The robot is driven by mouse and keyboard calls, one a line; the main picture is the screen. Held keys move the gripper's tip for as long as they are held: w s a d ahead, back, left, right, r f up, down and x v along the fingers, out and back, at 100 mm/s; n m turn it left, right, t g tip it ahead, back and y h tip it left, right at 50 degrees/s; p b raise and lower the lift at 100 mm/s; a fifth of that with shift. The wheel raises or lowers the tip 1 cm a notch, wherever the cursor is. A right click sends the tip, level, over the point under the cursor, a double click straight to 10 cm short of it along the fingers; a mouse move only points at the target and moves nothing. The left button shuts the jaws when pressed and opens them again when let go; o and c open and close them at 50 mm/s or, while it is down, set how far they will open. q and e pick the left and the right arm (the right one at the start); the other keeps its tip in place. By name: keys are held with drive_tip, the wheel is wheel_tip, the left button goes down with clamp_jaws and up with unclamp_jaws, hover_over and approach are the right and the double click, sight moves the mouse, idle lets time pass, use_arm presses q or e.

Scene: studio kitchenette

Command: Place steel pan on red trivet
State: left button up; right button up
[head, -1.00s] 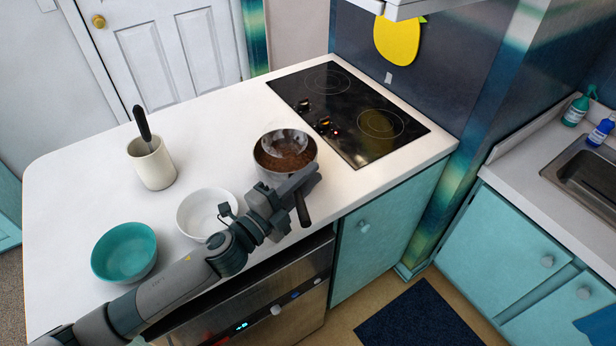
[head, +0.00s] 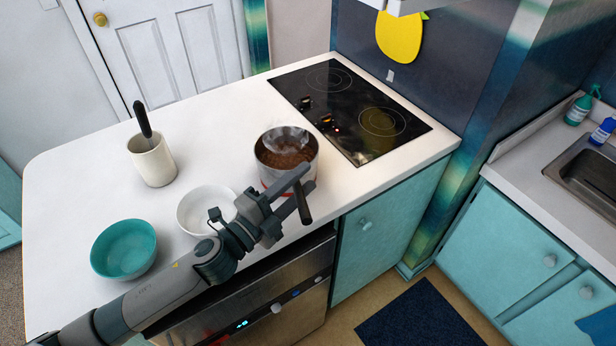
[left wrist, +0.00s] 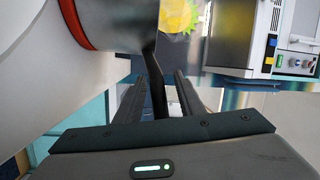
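The steel pan (head: 306,171), with brown contents and steam, stands upright near the counter's front edge. The red trivet shows as a thin strip under its base in the head view (head: 263,184) and as a red edge against the pan's base in the left wrist view (left wrist: 72,22). The pan seems to rest on it. The black handle (head: 303,205) points toward the front edge. My left gripper (head: 291,188) is at the handle; in the left wrist view (left wrist: 160,95) its fingers are apart, with the handle (left wrist: 154,72) between them and a gap beside it. My right gripper is not in view.
A white bowl (head: 190,208) and a teal bowl (head: 124,250) stand left of the pan, near my left arm. A cream crock (head: 153,164) with a dark-handled utensil is farther back. The black cooktop (head: 350,105) lies behind right. Counter behind the pan is clear.

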use_arm(q)
drive_tip(key=b+v, duration=0.3)
drive_tip(key=v, duration=0.6)
drive_tip(key=shift+a, duration=0.15)
idle(1.0)
